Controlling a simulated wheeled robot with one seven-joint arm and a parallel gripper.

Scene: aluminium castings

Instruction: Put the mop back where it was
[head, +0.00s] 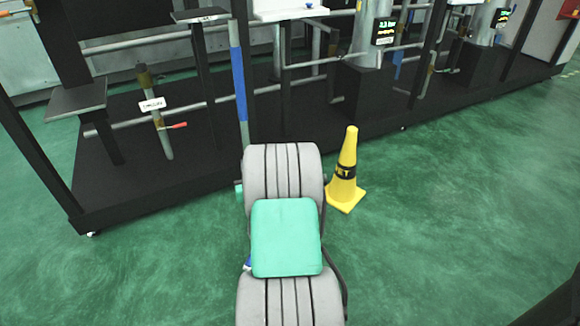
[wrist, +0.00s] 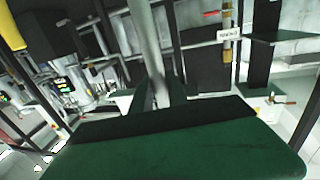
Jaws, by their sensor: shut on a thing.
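The mop (head: 239,85) stands close to upright in the head view, a thin grey pole with a blue section. Its lower part is hidden behind my arm. A small teal bit shows at the left edge of my arm, and I cannot tell whether it belongs to the mop. In the wrist view, which is upside down, the grey pole (wrist: 147,45) runs down between the dark fingers of my gripper (wrist: 160,98). My gripper is shut on the pole. In the head view my gripper is hidden behind my arm. The mop's head is not clearly seen.
A yellow cone (head: 345,172) stands on the green floor just right of my arm. A long black platform (head: 150,190) with pipes, posts and a tagged pipe (head: 153,104) lies ahead. Open floor shows at the left front and at the right.

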